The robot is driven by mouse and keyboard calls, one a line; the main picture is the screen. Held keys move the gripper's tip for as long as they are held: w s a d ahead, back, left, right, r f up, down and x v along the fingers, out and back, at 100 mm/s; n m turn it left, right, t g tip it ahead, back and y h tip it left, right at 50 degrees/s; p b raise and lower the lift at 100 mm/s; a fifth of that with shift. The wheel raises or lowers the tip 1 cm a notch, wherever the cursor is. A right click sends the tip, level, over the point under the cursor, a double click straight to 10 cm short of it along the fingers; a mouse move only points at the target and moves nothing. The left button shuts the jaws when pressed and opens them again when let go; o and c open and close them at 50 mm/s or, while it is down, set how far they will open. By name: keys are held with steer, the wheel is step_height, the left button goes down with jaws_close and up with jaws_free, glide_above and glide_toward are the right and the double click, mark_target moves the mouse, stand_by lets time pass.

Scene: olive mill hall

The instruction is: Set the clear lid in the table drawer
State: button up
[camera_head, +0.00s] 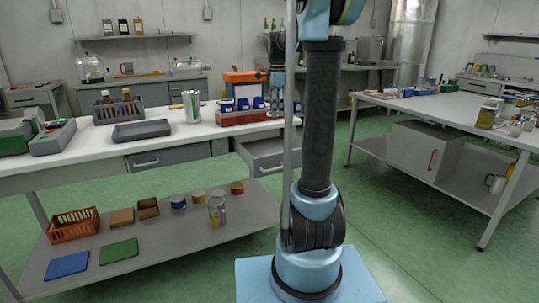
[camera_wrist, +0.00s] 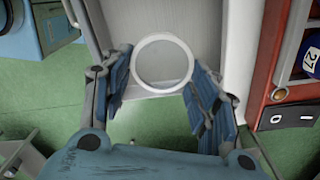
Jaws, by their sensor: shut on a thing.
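The clear lid (camera_wrist: 162,62), a round see-through disc with a pale rim, is in the wrist view between the fingers of my gripper (camera_wrist: 163,78). The gripper is shut on it, with a finger at its left and right sides. Below it is the open table drawer (camera_wrist: 206,22), with a pale grey inside. In the head view the drawer (camera_head: 272,148) is pulled out under the right end of the white table. My gripper (camera_head: 277,92) is above the drawer there, partly hidden by my arm; the lid cannot be made out in that view.
A dark tray (camera_head: 142,131) and a can (camera_head: 191,106) are further left. A lower shelf (camera_head: 165,240) holds several tins. Green floor is free to the right.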

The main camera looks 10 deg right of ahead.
mark_target(277, 149)
steer(key=f, duration=1.2)
steer(key=s+f, duration=0.1)
steer(key=f, duration=0.5)
steer(key=shift+s+f, duration=0.1)
steer(key=shift+f, duration=0.1)
steer(key=o, duration=0.9)
